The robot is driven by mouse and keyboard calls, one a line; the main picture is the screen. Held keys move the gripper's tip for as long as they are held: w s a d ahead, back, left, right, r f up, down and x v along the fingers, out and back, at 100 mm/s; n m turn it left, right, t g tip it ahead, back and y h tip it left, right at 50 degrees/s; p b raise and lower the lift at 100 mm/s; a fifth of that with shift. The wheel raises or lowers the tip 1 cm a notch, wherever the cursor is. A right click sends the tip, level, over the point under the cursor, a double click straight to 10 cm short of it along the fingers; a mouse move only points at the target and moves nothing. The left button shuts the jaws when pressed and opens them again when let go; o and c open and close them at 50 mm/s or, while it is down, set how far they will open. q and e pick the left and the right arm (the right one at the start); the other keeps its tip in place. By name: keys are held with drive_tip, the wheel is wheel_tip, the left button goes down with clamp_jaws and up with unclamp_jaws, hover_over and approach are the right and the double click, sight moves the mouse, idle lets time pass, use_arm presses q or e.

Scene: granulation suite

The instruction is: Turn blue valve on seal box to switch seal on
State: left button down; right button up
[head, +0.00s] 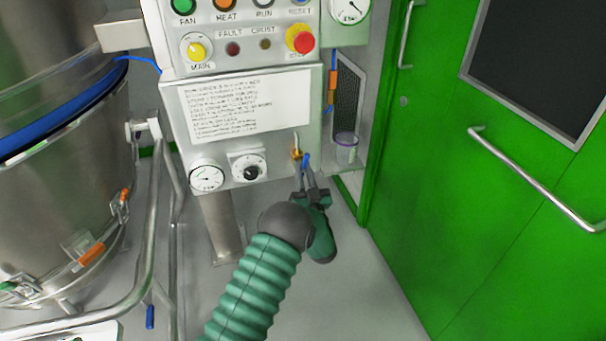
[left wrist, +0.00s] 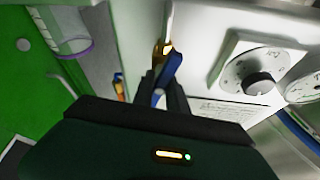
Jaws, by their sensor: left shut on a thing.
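The seal box is the grey-white panel (head: 236,172) on a post, with a gauge (head: 206,178) and a black dial (head: 249,170) along its lower edge. The blue valve (head: 306,160) sits at the lower right of the panel on a brass fitting (head: 296,154) with a thin metal pipe above. My left gripper (head: 307,174) reaches it from below. In the left wrist view the blue valve handle (left wrist: 172,69) is tilted between the fingers of my left gripper (left wrist: 165,88), which is shut on it. My right gripper is in neither view.
A clear cup (head: 346,150) stands in a holder right of the panel. A green door (head: 470,200) with a bar handle fills the right. A steel vessel (head: 65,190) and tubular frame (head: 150,230) stand at left. Buttons and a red stop knob (head: 301,39) are above.

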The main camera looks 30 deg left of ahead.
use_arm(q)
drive_tip(key=shift+f+n+g, duration=0.3)
drive_tip(key=shift+n, duration=0.6)
drive_tip(key=shift+n+y, duration=0.3)
drive_tip(key=shift+y, duration=0.1)
idle(0.5)
drive_tip(key=c, duration=1.3)
unclamp_jaws()
drive_tip(key=shift+w, duration=0.1)
drive_tip(key=shift+r, duration=0.15)
drive_tip(key=shift+d, duration=0.1)
